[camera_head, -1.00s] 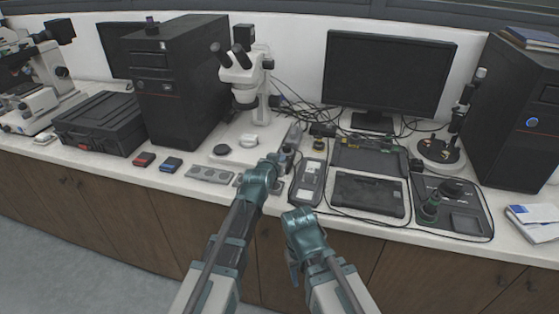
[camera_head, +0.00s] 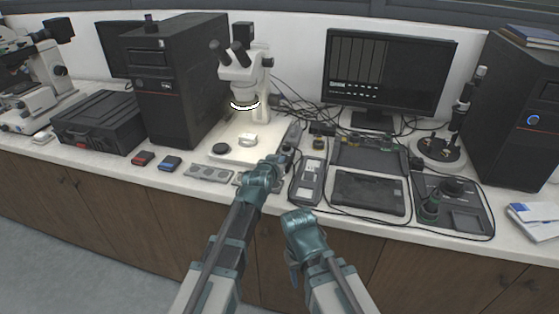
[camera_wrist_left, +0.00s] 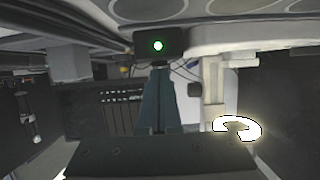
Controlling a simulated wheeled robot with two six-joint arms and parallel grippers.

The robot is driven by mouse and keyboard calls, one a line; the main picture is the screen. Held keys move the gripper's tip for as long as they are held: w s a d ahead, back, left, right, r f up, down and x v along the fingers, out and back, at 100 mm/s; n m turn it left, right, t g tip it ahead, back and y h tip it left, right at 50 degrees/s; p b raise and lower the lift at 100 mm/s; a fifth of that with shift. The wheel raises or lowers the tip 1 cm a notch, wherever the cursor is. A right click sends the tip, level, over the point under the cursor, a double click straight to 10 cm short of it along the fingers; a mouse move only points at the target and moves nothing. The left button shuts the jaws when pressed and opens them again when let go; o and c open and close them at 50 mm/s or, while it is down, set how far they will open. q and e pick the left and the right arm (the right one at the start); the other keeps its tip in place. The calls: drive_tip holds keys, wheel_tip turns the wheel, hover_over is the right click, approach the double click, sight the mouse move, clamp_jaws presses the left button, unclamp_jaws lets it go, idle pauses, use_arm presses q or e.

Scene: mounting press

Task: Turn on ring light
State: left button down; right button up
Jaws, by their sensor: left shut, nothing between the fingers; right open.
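The ring light (camera_head: 244,106) under the white stereo microscope's (camera_head: 243,70) head glows bright white. It also shows as a bright ring in the left wrist view (camera_wrist_left: 237,128). A small dark box (camera_wrist_left: 157,45) with a lit green spot sits right at my left fingertips in the left wrist view. My left gripper (camera_head: 287,152) is shut and empty, near the microscope base; its fingers (camera_wrist_left: 159,68) point at the box. I cannot tell whether they touch it. My right gripper (camera_head: 293,272) hangs in front of the counter's edge, open and empty.
The monitor (camera_head: 388,70) is lit, with cables below it. A grey handheld meter (camera_head: 308,181) and black trays (camera_head: 369,192) lie right of my left gripper. A grey panel with round pads (camera_head: 208,172) lies left. Black computer towers (camera_head: 173,85) flank the bench.

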use_arm(q)
drive_tip(key=shift+r+p, duration=0.55)
drive_tip(key=shift+r, duration=0.15)
drive_tip(key=shift+r+p, duration=0.7)
drive_tip(key=shift+p, duration=0.05)
drive_tip(key=p+v, duration=0.3)
drive_tip(key=v, duration=0.8)
drive_tip(key=shift+p, duration=0.35)
drive_tip(key=shift+f, duration=0.1)
